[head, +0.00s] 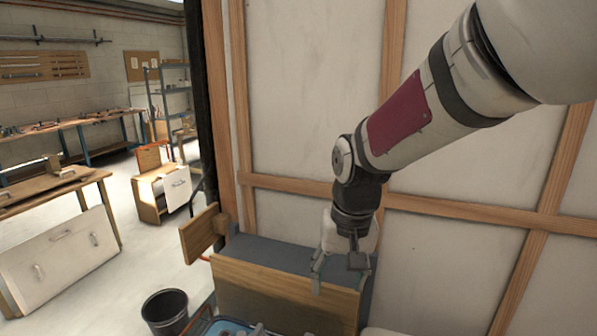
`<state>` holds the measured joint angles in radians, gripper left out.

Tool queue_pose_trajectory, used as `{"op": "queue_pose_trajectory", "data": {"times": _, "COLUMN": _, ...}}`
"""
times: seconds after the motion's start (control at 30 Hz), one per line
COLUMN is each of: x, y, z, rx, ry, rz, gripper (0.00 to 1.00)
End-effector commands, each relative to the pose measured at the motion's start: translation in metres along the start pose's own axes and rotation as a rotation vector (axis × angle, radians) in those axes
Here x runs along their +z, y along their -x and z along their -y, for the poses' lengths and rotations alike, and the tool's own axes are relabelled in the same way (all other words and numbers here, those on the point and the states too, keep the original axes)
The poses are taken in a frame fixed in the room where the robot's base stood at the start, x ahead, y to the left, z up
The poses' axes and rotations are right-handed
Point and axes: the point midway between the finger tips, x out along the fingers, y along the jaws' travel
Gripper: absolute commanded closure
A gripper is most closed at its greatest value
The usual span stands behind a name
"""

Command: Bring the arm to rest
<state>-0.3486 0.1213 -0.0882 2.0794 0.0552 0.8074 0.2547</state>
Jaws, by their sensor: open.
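My arm comes in from the upper right of the head view and slants down to the left. My gripper (338,270) hangs at its end, pointing down, in front of the wooden cabinet (285,295) with a grey top. Its fingers are apart, and I see nothing held between them. Whether the fingertips touch the cabinet I cannot tell.
A panelled wall with wooden battens (300,100) stands behind the arm. A black bucket (166,312) and part of a blue tray (228,327) are at the bottom.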

Motion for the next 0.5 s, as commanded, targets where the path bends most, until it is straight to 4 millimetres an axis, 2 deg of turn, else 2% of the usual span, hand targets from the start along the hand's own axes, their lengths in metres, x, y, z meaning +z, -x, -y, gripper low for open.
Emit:
{"op": "queue_pose_trajectory", "data": {"times": 0.03, "x": 0.006, "y": 0.017, "z": -0.01, "rx": -0.008, "ry": -0.002, "rz": -0.026, "gripper": 0.45}}
{"op": "queue_pose_trajectory", "data": {"times": 0.2, "x": 0.033, "y": 0.058, "z": -0.037, "rx": -0.021, "ry": 0.006, "rz": -0.096, "gripper": 0.45}}
{"op": "queue_pose_trajectory", "data": {"times": 0.5, "x": 0.091, "y": 0.109, "z": -0.079, "rx": -0.009, "ry": 0.023, "rz": -0.225, "gripper": 0.45}}
